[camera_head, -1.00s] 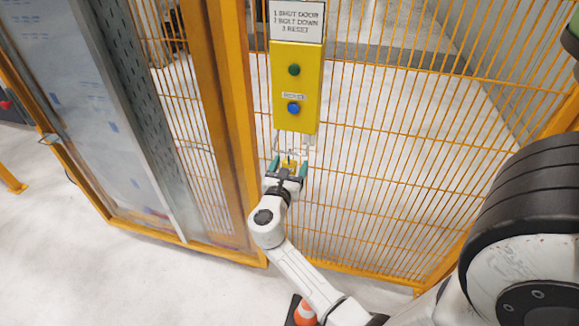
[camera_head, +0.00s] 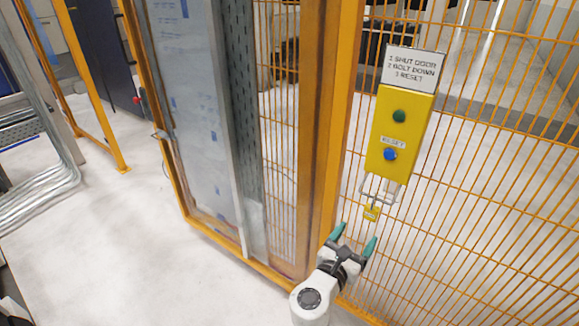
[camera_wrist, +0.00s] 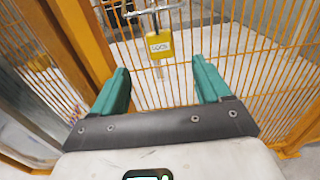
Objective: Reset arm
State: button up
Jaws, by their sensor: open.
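My gripper (camera_head: 353,238) is open and empty in the head view, below the yellow control box and in front of the mesh fence. Its two green fingers also stand apart in the wrist view (camera_wrist: 161,88). A small yellow padlock (camera_head: 371,213) hangs from a metal hasp (camera_head: 380,190) under the box, just above the fingertips. In the wrist view the yellow padlock (camera_wrist: 160,45) is beyond the fingers, apart from them. The yellow control box (camera_head: 401,125) has a green button (camera_head: 399,116) above a blue button (camera_head: 390,154) labelled RESET.
A white sign (camera_head: 413,68) above the box reads shut door, bolt down, reset. An orange fence post (camera_head: 323,140) stands close left of my gripper. A framed door panel (camera_head: 190,110) is further left. The floor (camera_head: 110,240) at left is clear.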

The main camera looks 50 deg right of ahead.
jog(key=s+a+f+m+y, duration=0.6)
jog(key=s+f+m+y, duration=0.25)
jog(key=m, duration=0.45)
jog(key=s+a+f+m+y, duration=0.1)
jog(key=a+m+y, duration=0.2)
jog(key=a, duration=0.4)
jog(key=s+a+f+m+y, duration=0.1)
jog(key=a+m+y, duration=0.2)
jog(key=a+y, duration=0.3)
jog(key=shift+s+a+f, duration=0.25)
jog(key=shift+a+f, duration=0.15)
jog(key=shift+a, duration=0.7)
jog(key=shift+c, duration=0.3)
